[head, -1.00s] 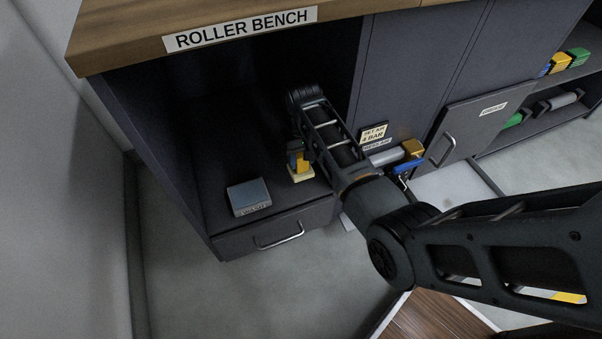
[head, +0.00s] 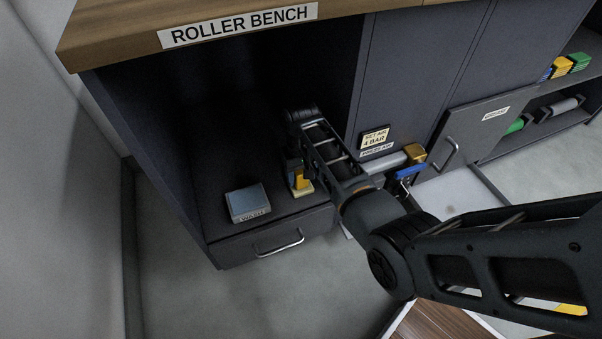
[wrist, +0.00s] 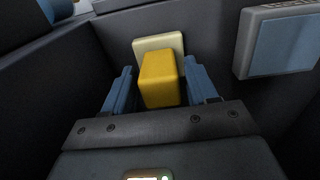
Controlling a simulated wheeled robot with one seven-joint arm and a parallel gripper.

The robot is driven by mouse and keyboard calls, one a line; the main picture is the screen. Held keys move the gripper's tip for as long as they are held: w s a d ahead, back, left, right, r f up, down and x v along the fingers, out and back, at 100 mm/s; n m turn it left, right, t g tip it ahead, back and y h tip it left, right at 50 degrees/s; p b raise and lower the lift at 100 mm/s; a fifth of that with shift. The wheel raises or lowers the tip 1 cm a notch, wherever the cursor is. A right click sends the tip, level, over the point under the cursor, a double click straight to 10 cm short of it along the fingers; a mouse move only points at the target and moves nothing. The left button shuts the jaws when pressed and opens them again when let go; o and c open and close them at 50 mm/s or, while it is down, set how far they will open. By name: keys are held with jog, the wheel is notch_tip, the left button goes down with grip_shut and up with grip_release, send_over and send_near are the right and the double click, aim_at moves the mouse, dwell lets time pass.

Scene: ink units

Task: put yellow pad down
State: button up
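The yellow pad has a yellow block-shaped grip on a pale cream base. It shows in the head view (head: 305,189), low over the floor of the open bay, near its front edge. I cannot tell whether its base touches the floor. In the wrist view the yellow pad (wrist: 160,82) sits between the two blue fingers of my gripper (wrist: 160,88), with its cream base beyond them. In the head view my gripper (head: 298,168) is partly hidden behind my arm.
A grey-blue box with a label (head: 247,202) stands left of the pad on the bay floor. A drawer (head: 276,243) with a handle is below. The bench top (head: 110,40) overhangs. The bay floor behind the box is clear.

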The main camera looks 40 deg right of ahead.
jog(key=shift+o, duration=1)
notch_tip(320, 180, up, 12)
jog(key=p, duration=0.4)
jog(key=shift+r+p, duration=0.15)
jog(key=shift+p, duration=0.2)
